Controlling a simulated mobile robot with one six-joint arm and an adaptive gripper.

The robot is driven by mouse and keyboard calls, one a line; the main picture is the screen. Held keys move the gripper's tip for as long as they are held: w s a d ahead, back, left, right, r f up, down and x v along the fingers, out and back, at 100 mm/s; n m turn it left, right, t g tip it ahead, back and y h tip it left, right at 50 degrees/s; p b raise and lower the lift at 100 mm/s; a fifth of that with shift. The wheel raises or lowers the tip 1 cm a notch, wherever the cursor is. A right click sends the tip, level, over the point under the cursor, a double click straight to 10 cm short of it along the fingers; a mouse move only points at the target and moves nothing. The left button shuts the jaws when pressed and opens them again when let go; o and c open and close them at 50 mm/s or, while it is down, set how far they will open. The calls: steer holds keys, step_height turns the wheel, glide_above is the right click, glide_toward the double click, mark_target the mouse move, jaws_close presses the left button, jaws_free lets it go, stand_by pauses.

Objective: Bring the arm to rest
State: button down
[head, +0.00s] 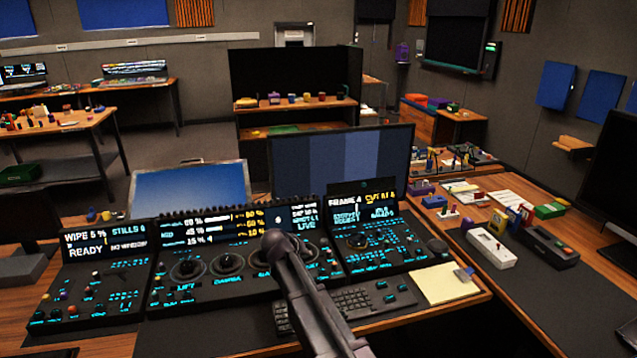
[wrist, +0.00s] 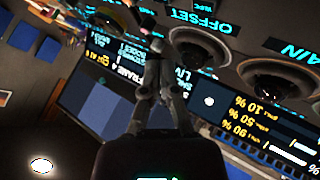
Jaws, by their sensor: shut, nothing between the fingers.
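My arm (head: 312,300) reaches up from the bottom of the head view, over the keyboard and in front of the middle of the trackball panel (head: 225,285). In the wrist view my gripper (wrist: 152,52) has its fingers together with nothing between them. The panel's trackballs show beyond it, one by the OFFSET label (wrist: 200,45) and one farther right (wrist: 272,78). In the head view the fingers cannot be made out, and the arm covers part of the panel. Whether the fingertips touch the panel cannot be told.
A keyboard (head: 365,300) and a pale note pad (head: 443,284) lie in front of the panel. A monitor (head: 342,160) stands behind it. Small devices, including a white one (head: 490,248), sit on the right desk. Open floor (head: 190,145) shows behind the desk.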

steer(key=s+d+r+m+g+y+p, duration=0.2)
steer(key=s+d+g+y+p, duration=0.3)
steer(key=s+d, duration=1.7)
steer(key=s+g+p, duration=0.2)
steer(key=s+p, duration=0.1)
steer(key=shift+s+d+r+g, duration=0.2)
steer(key=shift+d+r+g, duration=0.1)
steer(key=shift+d+g, duration=0.1)
